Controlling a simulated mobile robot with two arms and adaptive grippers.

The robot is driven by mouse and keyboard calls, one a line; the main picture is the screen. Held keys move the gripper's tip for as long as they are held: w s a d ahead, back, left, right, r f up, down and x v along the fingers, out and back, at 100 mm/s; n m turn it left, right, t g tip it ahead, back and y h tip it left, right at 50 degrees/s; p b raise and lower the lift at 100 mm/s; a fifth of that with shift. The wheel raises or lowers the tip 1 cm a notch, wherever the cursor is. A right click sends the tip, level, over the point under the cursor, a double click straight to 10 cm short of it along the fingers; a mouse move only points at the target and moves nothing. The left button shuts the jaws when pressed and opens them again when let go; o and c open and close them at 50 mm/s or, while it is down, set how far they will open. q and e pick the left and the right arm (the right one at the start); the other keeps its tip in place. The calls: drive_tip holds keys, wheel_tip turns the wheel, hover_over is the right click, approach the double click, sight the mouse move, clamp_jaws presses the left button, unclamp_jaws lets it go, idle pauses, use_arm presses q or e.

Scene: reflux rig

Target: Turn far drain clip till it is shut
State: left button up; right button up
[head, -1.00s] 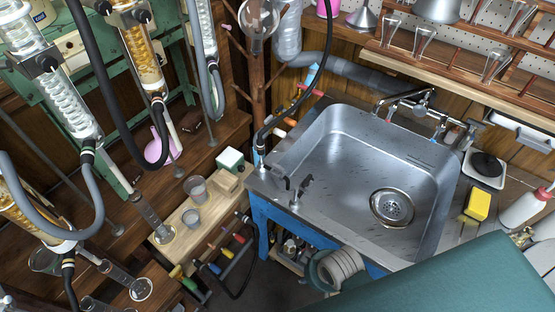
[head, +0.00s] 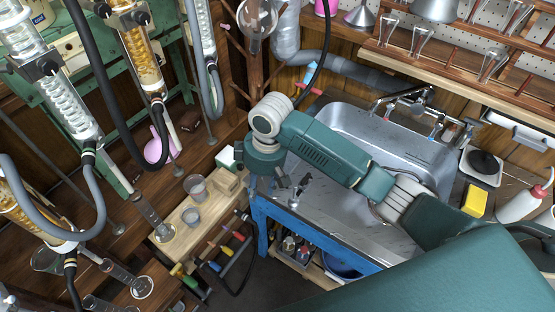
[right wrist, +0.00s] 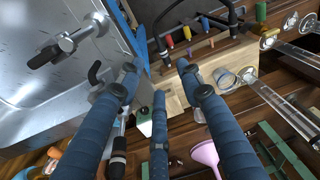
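My right gripper (head: 272,186) hangs over the left corner of the sink. In the right wrist view its blue fingers (right wrist: 159,74) are spread apart, with nothing held between them. A metal fitting with a lever (head: 300,190) stands on the sink's rim just right of the gripper; it also shows in the wrist view (right wrist: 68,44). A small black hook (right wrist: 97,73) is close beside the left finger.
The steel sink (head: 340,210) is partly covered by my right arm. A wooden block with beakers (head: 185,215) and a rack of coloured handles (head: 225,250) stand left of it. Glass columns and looped hoses (head: 90,70) crowd the left. A wooden post (head: 257,75) rises behind the gripper.

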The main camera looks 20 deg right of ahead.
drive_tip(key=w+d+r+m+h, duration=0.1)
drive_tip(key=w+d+r+h, duration=0.1)
drive_tip(key=w+d+r, duration=0.65)
drive_tip(key=f, duration=0.6)
drive_tip(key=f+p, duration=0.1)
drive_tip(key=f, duration=0.3)
drive_tip(key=shift+s+a, duration=0.2)
drive_tip(key=shift+a, duration=0.15)
drive_tip(key=shift+c, duration=0.2)
drive_tip(key=shift+r, duration=0.1)
clamp_jaws()
